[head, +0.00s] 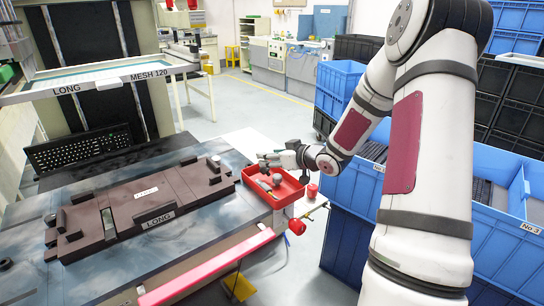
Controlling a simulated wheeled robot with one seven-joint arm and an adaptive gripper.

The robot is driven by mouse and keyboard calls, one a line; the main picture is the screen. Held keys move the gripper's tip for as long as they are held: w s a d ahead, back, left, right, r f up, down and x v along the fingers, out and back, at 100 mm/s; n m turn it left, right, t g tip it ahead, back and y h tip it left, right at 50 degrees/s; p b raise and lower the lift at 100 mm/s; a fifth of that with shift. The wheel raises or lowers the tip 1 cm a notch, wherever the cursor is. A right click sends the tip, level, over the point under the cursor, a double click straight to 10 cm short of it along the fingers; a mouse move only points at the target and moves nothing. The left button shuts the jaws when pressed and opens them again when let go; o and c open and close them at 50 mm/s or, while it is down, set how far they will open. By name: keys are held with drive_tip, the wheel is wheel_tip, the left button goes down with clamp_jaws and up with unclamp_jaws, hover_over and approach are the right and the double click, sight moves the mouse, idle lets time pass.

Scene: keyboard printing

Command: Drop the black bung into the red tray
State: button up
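The red tray (251,182) sits at the right end of the table, with a few small grey and whitish items in it. My gripper (266,159) is over the far side of the tray, reaching in from the right. Its fingers are too small to tell whether they are open or shut, or whether they hold anything. I cannot pick out the black bung for certain. A small dark round thing (5,264) lies at the table's left edge, and another dark lump (50,218) lies beside the brown fixture.
A brown fixture (180,188) marked LONG covers the middle of the table. A pink bar (205,267) runs along the front edge. Blue crates (347,195) stand close at right, under my arm.

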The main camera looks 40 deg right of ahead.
drive_tip(key=v, duration=1.2)
drive_tip(key=shift+r, duration=0.1)
idle(0.4)
drive_tip(key=s+a+r+m+g+h+p, duration=0.1)
drive_tip(key=s+a+r+g+h, duration=0.1)
drive_tip(key=s+a+r+h, duration=0.3)
drive_tip(key=s+a+r+m+g+h+p, duration=0.1)
drive_tip(key=a+r+g+p, duration=0.15)
drive_tip(key=r, duration=0.45)
drive_tip(key=s+a+r+g+y+p, duration=0.1)
drive_tip(key=s+a+g+y, duration=0.3)
drive_tip(key=s+a, duration=1.4)
drive_tip(key=s+r, duration=0.1)
drive_tip(key=s, duration=0.2)
drive_tip(key=shift+g, duration=0.35)
